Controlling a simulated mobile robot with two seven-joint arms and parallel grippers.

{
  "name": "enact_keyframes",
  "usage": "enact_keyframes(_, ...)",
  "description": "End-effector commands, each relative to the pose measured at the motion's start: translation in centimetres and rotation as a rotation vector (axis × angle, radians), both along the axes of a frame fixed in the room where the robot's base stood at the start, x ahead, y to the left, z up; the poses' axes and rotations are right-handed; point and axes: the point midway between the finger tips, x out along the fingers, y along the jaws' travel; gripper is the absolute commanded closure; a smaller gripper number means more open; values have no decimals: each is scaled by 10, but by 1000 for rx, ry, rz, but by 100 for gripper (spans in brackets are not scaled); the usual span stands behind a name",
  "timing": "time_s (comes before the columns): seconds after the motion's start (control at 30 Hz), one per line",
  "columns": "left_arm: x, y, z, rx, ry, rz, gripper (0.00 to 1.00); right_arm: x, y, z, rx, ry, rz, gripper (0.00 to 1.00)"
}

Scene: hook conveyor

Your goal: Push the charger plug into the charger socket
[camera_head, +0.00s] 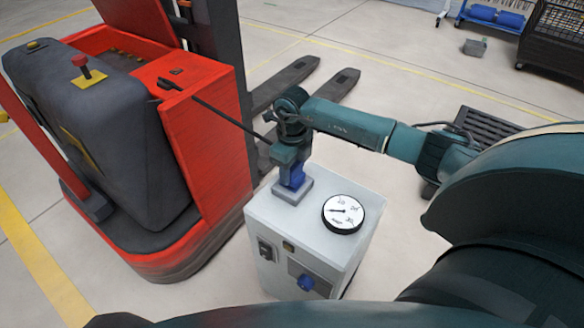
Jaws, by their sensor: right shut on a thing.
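My right gripper (289,158) points down over the charger box (260,215), a white cabinet beside the red forklift. It is shut on the blue charger plug (292,177). The plug stands roughly upright above a light grey square base (293,190) on the box's top, which looks like the charger socket. The plug's lower end meets or overlaps this base; I cannot tell how deep it sits. A black cable (215,112) runs from the forklift towards the plug, and its end is hidden at my gripper. My left gripper is not in view.
A round dial gauge (343,213) sits on the box top, right of the base. The red forklift (212,130) stands close at left, its dark forks (285,82) behind my gripper. A blue fitting (306,282) is on the box front. Floor beyond is mostly clear.

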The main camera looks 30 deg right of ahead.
Motion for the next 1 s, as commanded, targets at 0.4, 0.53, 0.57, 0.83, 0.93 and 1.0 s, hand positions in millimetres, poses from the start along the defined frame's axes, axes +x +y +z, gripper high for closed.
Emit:
enact_keyframes(0.4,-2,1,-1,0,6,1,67,0,0,0,0,-1,0,76)
enact_keyframes(0.53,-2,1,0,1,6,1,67,0,0,0,0,-1,0,76)
enact_keyframes(0.57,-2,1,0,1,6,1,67,0,0,0,0,-1,0,76)
enact_keyframes(0.83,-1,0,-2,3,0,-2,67,0,0,-5,0,-1,0,76)
enact_keyframes(0.93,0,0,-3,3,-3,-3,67,0,0,-7,0,-1,0,76)
enact_keyframes(1.0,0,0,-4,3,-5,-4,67,0,0,-8,0,-1,0,76)
